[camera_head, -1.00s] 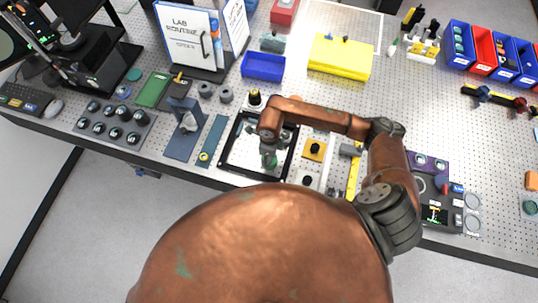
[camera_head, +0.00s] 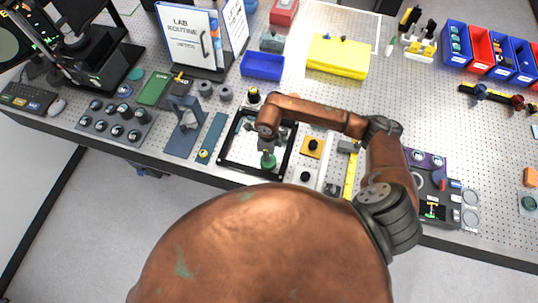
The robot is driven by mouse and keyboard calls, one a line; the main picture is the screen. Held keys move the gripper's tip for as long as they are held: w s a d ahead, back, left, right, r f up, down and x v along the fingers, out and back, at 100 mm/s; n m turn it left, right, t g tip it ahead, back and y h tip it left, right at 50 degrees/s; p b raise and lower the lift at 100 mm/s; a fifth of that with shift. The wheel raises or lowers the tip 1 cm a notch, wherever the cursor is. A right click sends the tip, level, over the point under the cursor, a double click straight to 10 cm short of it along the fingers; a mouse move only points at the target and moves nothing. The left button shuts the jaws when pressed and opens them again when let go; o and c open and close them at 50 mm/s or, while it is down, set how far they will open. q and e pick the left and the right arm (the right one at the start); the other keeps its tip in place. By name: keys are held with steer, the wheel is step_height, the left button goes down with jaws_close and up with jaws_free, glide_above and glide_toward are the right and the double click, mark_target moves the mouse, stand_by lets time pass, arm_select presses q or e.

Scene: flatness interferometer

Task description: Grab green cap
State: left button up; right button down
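The green cap (camera_head: 268,161) is a small round piece at the front of the black-framed square plate (camera_head: 230,161) on the bench. My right arm reaches in from the right, and its gripper (camera_head: 267,151) points down directly above the cap. The fingertips are at or very near the cap's top. They are too small and partly hidden to tell whether they touch or grip it. My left gripper is not in view.
A black knob (camera_head: 254,95) stands behind the plate. A yellow block with a black knob (camera_head: 312,147) is right of it; a blue-grey strip (camera_head: 212,138) and stand (camera_head: 184,128) are left. A blue bin (camera_head: 262,66) and yellow box (camera_head: 339,56) stand behind.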

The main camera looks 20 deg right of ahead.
mark_target(268, 166)
steer(key=shift+r+b, duration=0.3)
steer(key=shift+r, duration=0.1)
steer(key=s+r, duration=0.1)
steer(key=r, duration=0.1)
steer(key=s+a+r+b, duration=0.1)
steer(key=s+r, duration=0.1)
steer(key=r, duration=0.1)
steer(key=s+a+r+b, duration=0.1)
steer(key=r, duration=0.1)
steer(key=shift+s+a+r, duration=0.1)
steer(key=shift+s+r, duration=0.25)
steer(key=shift+r, duration=0.05)
arm_select(q)
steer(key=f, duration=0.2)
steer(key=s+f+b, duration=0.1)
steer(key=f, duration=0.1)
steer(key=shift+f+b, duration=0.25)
steer(key=shift+b, duration=0.05)
arm_select(e)
steer(key=s+a+r, duration=0.3)
steer(key=s+r, duration=0.1)
steer(key=s, duration=0.4)
steer(key=shift+a, duration=0.25)
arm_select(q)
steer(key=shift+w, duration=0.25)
arm_select(e)
steer(key=c, duration=0.6)
jaws_free()
steer(key=shift+o, duration=0.2)
